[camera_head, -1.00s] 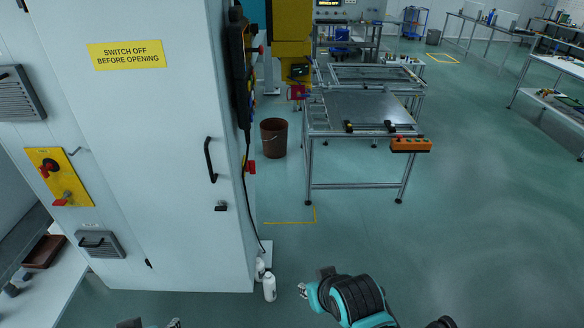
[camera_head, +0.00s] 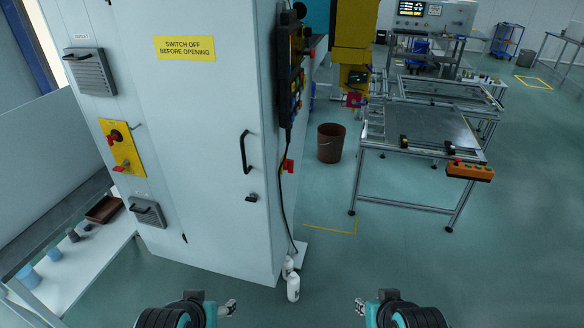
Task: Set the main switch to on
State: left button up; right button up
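A yellow switch plate (camera_head: 123,148) is on the white cabinet (camera_head: 200,130) at the left. It carries a red-and-black rotary knob (camera_head: 114,136) at the top and a red handle (camera_head: 122,166) lower down. Lettering on the plate is too small to read, so I cannot tell which one is the main switch or its setting. My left gripper (camera_head: 229,308) and my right gripper (camera_head: 359,307) are low in front, well apart from the plate. Both look empty, but their finger opening is too small to tell.
A black cabinet handle (camera_head: 244,152) sticks out right of the plate. White bottles (camera_head: 293,287) stand on the floor by the cabinet's corner. A low white bench (camera_head: 75,262) with cups and a brown tray (camera_head: 104,209) is at the left. Open floor lies right of the cabinet.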

aim_at(290, 164)
jog(key=i+j+z, duration=0.1)
jog(key=i+z, duration=0.35)
jog(key=i, duration=0.75)
